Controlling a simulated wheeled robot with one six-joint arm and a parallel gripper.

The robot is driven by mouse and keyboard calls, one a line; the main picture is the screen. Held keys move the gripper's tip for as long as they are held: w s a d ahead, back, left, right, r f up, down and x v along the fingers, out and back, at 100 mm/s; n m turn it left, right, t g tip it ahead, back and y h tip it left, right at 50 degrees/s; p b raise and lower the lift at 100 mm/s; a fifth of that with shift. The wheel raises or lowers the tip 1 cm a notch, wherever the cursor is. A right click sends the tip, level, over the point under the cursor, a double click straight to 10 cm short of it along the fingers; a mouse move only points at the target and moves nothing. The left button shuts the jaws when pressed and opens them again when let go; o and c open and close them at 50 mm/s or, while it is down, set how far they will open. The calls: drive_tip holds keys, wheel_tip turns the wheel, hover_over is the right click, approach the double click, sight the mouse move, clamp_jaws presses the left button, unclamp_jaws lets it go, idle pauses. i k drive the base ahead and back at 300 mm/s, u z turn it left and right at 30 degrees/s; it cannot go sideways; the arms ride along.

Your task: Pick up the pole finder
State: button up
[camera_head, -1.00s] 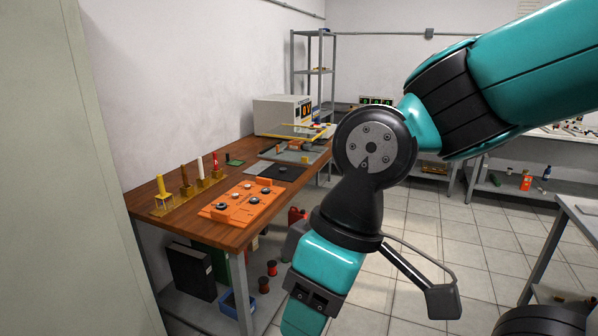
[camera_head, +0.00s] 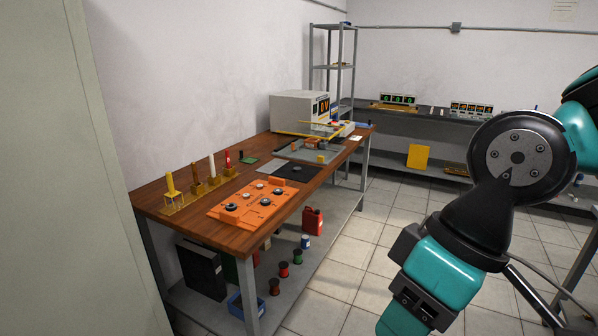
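I cannot tell for sure which thing is the pole finder. My arm hangs at the right of the view, well apart from the bench. Its lower end runs out of the bottom edge, so my gripper's fingertips are not seen.
The wooden bench (camera_head: 240,242) holds an orange board (camera_head: 247,213) with round pieces, a black mat (camera_head: 294,173), a grey tray (camera_head: 283,152) and a white instrument (camera_head: 290,109). A red can (camera_head: 313,221) stands on the lower shelf. Tiled floor right of the bench is clear.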

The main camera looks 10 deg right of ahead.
sight(172, 193)
drive_tip(key=u, duration=0.7)
drive_tip(key=i, duration=0.65)
drive_tip(key=u, duration=0.6)
drive_tip(key=i, duration=1.1)
drive_tip(key=z, duration=0.7)
